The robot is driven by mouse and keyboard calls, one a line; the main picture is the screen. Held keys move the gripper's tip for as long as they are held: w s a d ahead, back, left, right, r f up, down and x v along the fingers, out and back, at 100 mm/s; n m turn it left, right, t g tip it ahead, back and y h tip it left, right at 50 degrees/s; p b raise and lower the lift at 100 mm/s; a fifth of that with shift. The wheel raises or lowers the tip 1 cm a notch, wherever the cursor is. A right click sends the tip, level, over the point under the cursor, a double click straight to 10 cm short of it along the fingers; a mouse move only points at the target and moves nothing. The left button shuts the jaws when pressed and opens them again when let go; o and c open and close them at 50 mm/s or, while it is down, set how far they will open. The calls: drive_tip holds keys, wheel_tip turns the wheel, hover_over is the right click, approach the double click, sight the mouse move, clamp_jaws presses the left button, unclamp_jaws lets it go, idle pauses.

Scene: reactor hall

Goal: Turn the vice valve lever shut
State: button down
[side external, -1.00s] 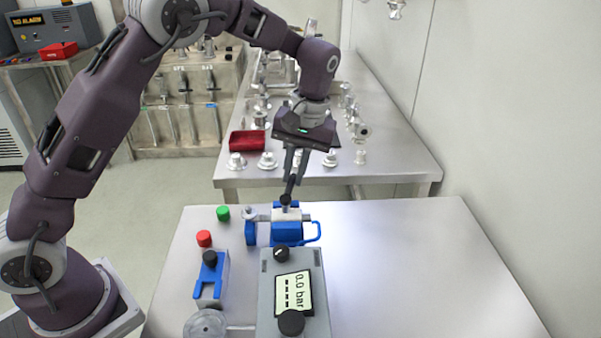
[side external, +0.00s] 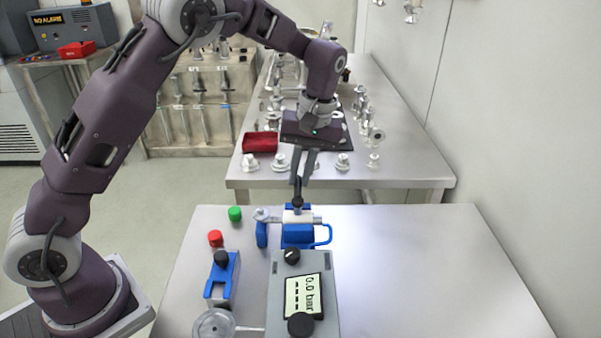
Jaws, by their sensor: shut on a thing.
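The blue vice (side external: 297,236) stands on the near metal table, behind the grey gauge box. A white valve body (side external: 298,216) sits in it, with a black round cap (side external: 297,204) on top. A short dark lever (side external: 298,190) rises from the cap, nearly upright in this view. My gripper (side external: 300,179) comes down from above and is shut on the lever's upper end. The fingers lean slightly and hide part of the lever. The exact contact is too small to see.
The grey gauge box (side external: 278,300) reads 0.0 bar. A blue stand with a black knob (side external: 222,275), a red cap (side external: 215,238) and a green cap (side external: 235,213) stand to the left. The table's right side (side external: 430,270) is clear. A red tray (side external: 260,142) lies on the rear table.

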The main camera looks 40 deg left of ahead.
drive_tip(key=c, duration=1.4)
unclamp_jaws()
drive_tip(key=shift+c, duration=0.2)
wheel_tip(320, 180, up, 7)
drive_tip(key=shift+w+d, duration=0.45)
drive_tip(key=s+r+m+t+h, duration=0.1)
drive_tip(key=s+r+m+t, duration=0.1)
drive_tip(key=s+r, duration=0.45)
drive_tip(key=s+r+m+t+h, duration=0.1)
drive_tip(key=s+r+m+t, duration=0.2)
drive_tip(key=s, duration=0.6)
drive_tip(key=s+f+m+t, duration=0.2)
drive_tip(key=s+f+m, duration=0.1)
drive_tip(key=s, duration=1)
drive_tip(key=shift+s+f+m, duration=0.15)
drive_tip(key=shift+f+m, duration=0.15)
drive_tip(key=shift+m, duration=0.3)
